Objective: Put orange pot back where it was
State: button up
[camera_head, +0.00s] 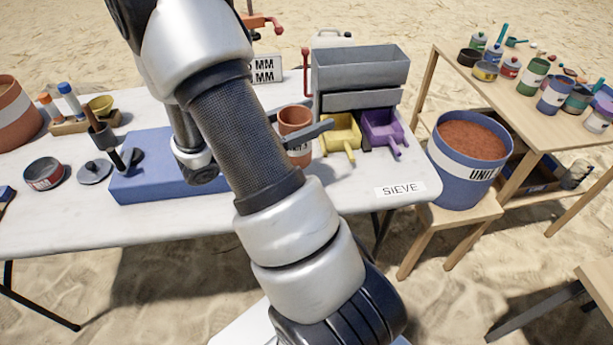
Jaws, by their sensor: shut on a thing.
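A small orange pot (295,119) with a pale label low on its side is upright at the white table's back, just left of the sieve. My gripper (316,130) reaches it from behind my forearm. A grey finger crosses in front of the pot's right side, and the gripper is shut on it. I cannot tell whether the pot's base touches the table.
The grey sieve (360,75) has a yellow tray (341,138) and a purple tray (383,128) close to the pot's right. A blue block (150,187) lies left of my forearm. A large blue bucket (466,160) stands on a stool at right.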

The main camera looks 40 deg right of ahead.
aim_at(309, 150)
notch_tip(309, 150, down, 10)
jog(key=b, duration=0.2)
jog(key=shift+r+b, duration=0.15)
jog(key=shift+b, duration=0.25)
jog(key=shift+f, duration=0.25)
jog(key=o, duration=1.6)
jog(key=shift+o, duration=0.2)
jog(key=shift+r, duration=0.1)
